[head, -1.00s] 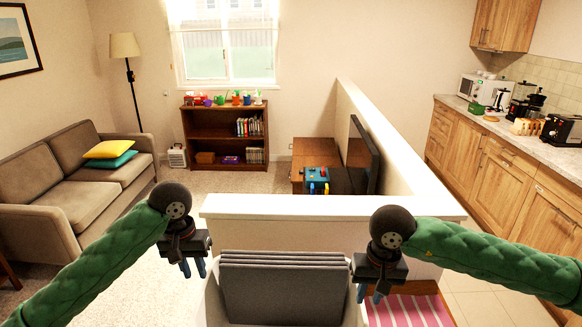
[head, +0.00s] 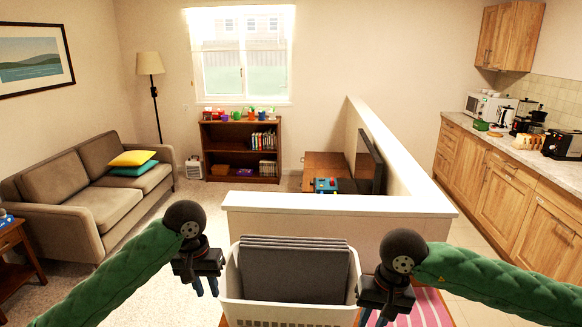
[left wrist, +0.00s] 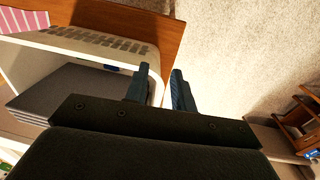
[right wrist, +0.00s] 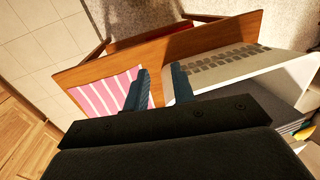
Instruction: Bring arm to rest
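My left gripper (head: 206,286) hangs beside the left side of a white basket (head: 290,314). In the left wrist view its fingers (left wrist: 159,92) are apart, close to the basket's rim (left wrist: 90,42), with nothing seen held between them. My right gripper (head: 377,314) hangs beside the basket's right side. In the right wrist view its fingers (right wrist: 160,88) are apart and empty, next to the basket's wall (right wrist: 240,70). Both forearms are bent inward. Several dark grey flat pieces (head: 293,270) stand in the basket.
The basket stands on a wooden surface (left wrist: 150,18) with a pink striped mat (right wrist: 112,92). A white half wall (head: 330,203) is just ahead. A sofa (head: 95,190) is at left, with a small side table (head: 18,245). Kitchen cabinets (head: 500,185) are at right. Carpet lies open at left.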

